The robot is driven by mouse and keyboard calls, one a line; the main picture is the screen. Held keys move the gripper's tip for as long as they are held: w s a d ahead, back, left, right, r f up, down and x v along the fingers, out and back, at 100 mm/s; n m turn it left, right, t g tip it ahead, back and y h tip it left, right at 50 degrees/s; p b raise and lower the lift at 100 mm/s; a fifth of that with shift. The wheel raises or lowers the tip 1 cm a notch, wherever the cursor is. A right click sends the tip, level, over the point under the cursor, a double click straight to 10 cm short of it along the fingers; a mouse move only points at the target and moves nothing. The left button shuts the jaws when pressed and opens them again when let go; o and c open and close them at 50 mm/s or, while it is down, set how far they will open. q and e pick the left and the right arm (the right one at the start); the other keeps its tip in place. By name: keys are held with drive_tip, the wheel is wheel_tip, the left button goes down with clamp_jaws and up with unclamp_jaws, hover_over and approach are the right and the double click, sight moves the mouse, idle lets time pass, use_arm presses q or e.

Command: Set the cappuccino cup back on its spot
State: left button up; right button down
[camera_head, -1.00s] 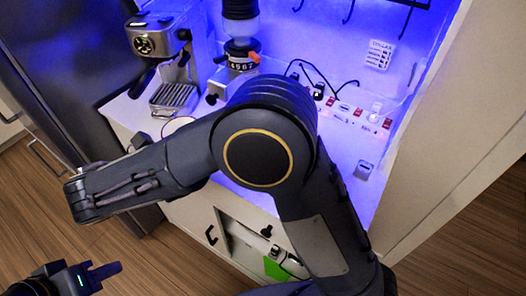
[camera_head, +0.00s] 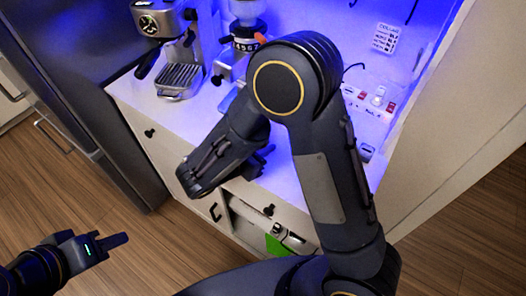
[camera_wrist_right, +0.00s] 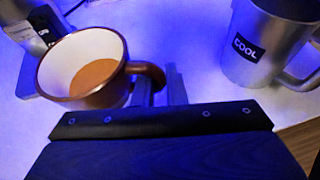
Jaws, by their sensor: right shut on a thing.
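In the right wrist view, a brown cup (camera_wrist_right: 119,89) with a white inside holds a light brown drink (camera_wrist_right: 93,77). My right gripper (camera_wrist_right: 159,88) is shut on its handle, and the cup looks nearly upright. Whether its base touches the counter cannot be told. In the head view my right arm hides the cup, and only part of the right gripper (camera_head: 264,160) shows over the counter's front edge. My left gripper (camera_head: 118,240) is at the lower left, over the floor and away from the counter; its jaw opening is unclear.
A metal mug (camera_wrist_right: 262,46) marked COOL stands on the counter, right of the cup in the wrist view. The espresso machine (camera_head: 178,75) and grinder (camera_head: 243,42) stand at the back left. The white counter (camera_head: 160,112) is clear at its front left.

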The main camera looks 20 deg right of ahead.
wheel_tip(320, 180, down, 2)
drive_tip(key=shift+a+f, duration=0.1)
drive_tip(key=shift+f, duration=0.25)
drive_tip(key=shift+f, duration=0.2)
drive_tip(key=c, duration=1.5)
unclamp_jaws()
drive_tip(key=shift+r, duration=0.1)
drive_tip(key=shift+r, duration=0.1)
drive_tip(key=b+v, duration=0.1)
drive_tip(key=v, duration=1.1)
drive_tip(key=shift+r, duration=0.15)
